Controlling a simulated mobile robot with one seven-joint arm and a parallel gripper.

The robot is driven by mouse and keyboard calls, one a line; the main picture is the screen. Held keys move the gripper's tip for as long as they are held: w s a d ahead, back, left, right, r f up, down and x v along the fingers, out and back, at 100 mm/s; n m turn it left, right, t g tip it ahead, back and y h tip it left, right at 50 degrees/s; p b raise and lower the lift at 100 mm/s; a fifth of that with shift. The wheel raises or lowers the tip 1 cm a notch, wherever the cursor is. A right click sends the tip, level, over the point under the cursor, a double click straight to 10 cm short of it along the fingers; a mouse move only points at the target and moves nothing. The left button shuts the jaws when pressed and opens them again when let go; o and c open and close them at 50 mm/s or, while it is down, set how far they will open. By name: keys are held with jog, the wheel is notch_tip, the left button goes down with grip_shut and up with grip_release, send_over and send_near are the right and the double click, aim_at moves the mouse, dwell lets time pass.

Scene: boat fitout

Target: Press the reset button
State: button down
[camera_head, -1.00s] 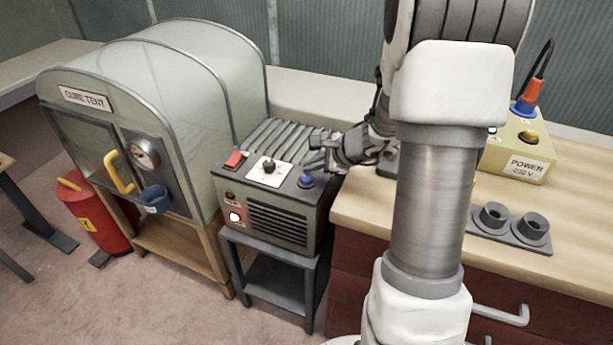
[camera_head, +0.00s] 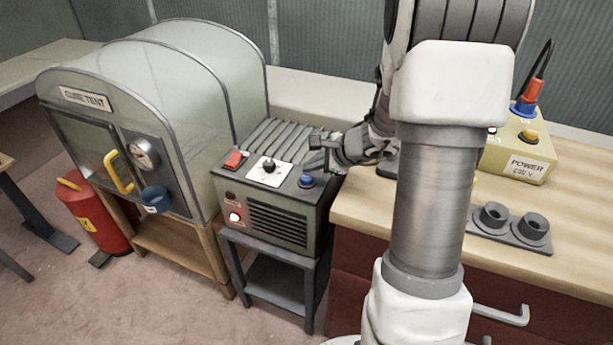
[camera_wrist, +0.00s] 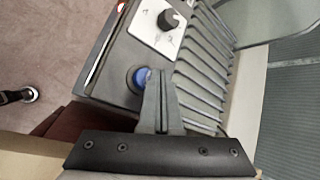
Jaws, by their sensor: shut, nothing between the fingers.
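A blue round button (camera_head: 306,181) sits on the top right corner of a dark grey heater unit (camera_head: 282,224). It also shows in the wrist view (camera_wrist: 139,78), partly covered by my fingertips. I see no label naming it as the reset button. My gripper (camera_head: 318,155) is shut and empty. In the head view it is just above and behind the blue button. In the wrist view my gripper (camera_wrist: 158,80) points over the unit's top beside the button; I cannot tell whether it touches.
The unit's top also carries a red switch (camera_head: 235,160) and a black knob (camera_head: 268,167) on a white plate. The cure tent (camera_head: 150,105) stands left. A wooden workbench (camera_head: 380,205) with a yellow power box (camera_head: 520,150) is right.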

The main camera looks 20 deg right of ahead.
aim_at(311, 178)
jog(key=shift+f, duration=0.15)
jog(key=shift+f+b, duration=0.3)
jog(key=shift+b, duration=0.3)
jog(key=shift+f+b, duration=0.5)
jog(key=shift+b, duration=0.1)
dwell(0.4)
jog(key=shift+r, duration=0.1)
jog(key=shift+r+p, duration=0.7)
jog(key=shift+r, duration=0.15)
jog(key=shift+r, duration=0.1)
notch_tip(311, 178, up, 5)
jog(key=p, duration=0.4)
dwell(0.7)
